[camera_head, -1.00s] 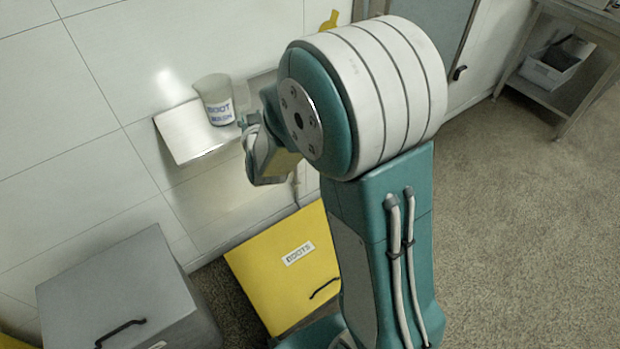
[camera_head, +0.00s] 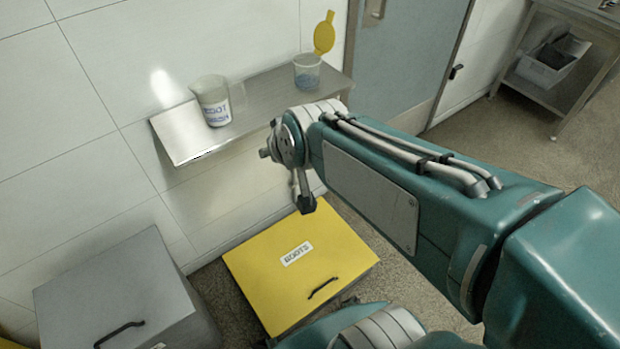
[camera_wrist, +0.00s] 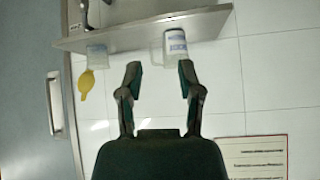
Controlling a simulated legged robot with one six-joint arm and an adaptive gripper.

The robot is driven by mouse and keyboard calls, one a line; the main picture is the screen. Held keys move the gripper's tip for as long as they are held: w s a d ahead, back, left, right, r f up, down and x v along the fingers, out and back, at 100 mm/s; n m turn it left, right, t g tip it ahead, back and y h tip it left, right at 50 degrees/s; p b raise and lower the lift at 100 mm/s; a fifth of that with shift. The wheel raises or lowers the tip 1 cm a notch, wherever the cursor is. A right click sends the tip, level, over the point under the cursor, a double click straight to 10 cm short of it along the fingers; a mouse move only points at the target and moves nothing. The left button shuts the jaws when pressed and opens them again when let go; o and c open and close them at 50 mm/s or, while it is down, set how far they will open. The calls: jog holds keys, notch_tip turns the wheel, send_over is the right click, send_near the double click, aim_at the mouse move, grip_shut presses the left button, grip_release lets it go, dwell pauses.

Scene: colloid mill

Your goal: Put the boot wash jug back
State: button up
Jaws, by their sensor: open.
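The boot wash jug (camera_head: 211,103) is a translucent, pale jug with a blue label. It stands upright on the left half of the metal wall shelf (camera_head: 262,90), with its handle to the right. In the wrist view, which looks upside down, the jug (camera_wrist: 176,48) shows just beyond the fingertips. My gripper (camera_wrist: 159,80) is open, its two fingers spread with nothing between them, apart from the jug. In the head view the end of my arm is in front of and below the shelf, and its fingers are hard to make out.
A yellow boots box (camera_head: 300,264) and a grey box (camera_head: 118,292) stand below. A blue-grey door (camera_head: 405,55) is to the right, then a side table holding a bin (camera_head: 550,62).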

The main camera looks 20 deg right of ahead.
jog(key=s+d+g, duration=0.2)
jog(key=s+g, duration=0.1)
jog(key=s, duration=0.8)
jog(key=shift+s+r+h, duration=0.25)
jog(key=shift+s+h, duration=0.1)
jog(key=shift+h, duration=0.05)
jog(key=shift+a, duration=0.1)
dwell(0.3)
